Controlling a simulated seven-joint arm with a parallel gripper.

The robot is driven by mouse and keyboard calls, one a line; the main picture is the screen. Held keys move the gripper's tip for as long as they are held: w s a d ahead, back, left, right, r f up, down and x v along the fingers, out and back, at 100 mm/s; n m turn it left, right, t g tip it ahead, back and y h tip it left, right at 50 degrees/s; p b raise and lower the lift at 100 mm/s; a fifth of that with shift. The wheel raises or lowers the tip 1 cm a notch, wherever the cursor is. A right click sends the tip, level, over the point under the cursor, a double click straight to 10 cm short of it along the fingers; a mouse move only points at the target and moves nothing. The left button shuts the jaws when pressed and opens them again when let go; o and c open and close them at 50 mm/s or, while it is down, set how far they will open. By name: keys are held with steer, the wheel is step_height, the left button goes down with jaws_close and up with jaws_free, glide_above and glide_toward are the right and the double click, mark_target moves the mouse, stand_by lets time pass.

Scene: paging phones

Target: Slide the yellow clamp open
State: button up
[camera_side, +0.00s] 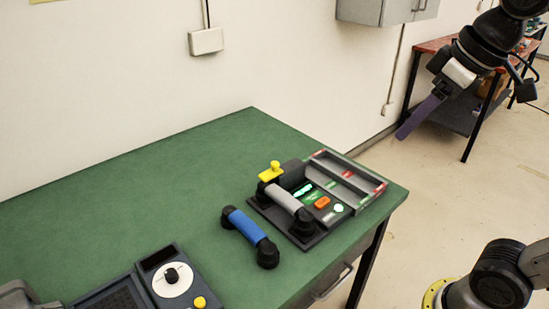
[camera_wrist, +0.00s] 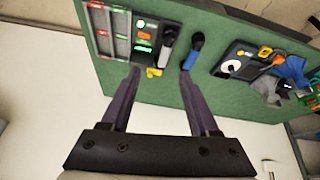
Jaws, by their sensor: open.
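The yellow clamp (camera_side: 271,173) stands at the back left of a black paging phone base (camera_side: 310,225) on the green table, beside the grey handset (camera_side: 284,198). In the wrist view the yellow clamp (camera_wrist: 154,72) appears between the lines of my two fingers, beyond their tips. My gripper (camera_side: 404,134) is at the upper right of the side view, well above and apart from the phone. Its purple fingers (camera_wrist: 160,74) are spread with nothing between them. In the side view the fingers overlap, so their gap is hidden there.
A blue handset (camera_side: 246,226) lies left of the phone base. A grey tray (camera_side: 348,177) with red and green labels adjoins the base at right. Another device with a white dial (camera_side: 172,278) sits at the front left. The table (camera_side: 150,190) is bare at back left.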

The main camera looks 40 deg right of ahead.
steer(key=w+r+g, duration=0.1)
steer(key=w+r, duration=0.5)
steer(key=w, duration=0.6)
steer(key=n+g, duration=0.1)
steer(key=g, duration=0.3)
glide_above(275, 163)
step_height(275, 163, down, 18)
step_height(275, 163, down, 14)
steer(key=shift+w+f, duration=0.1)
steer(key=shift+f, duration=0.05)
jaws_close()
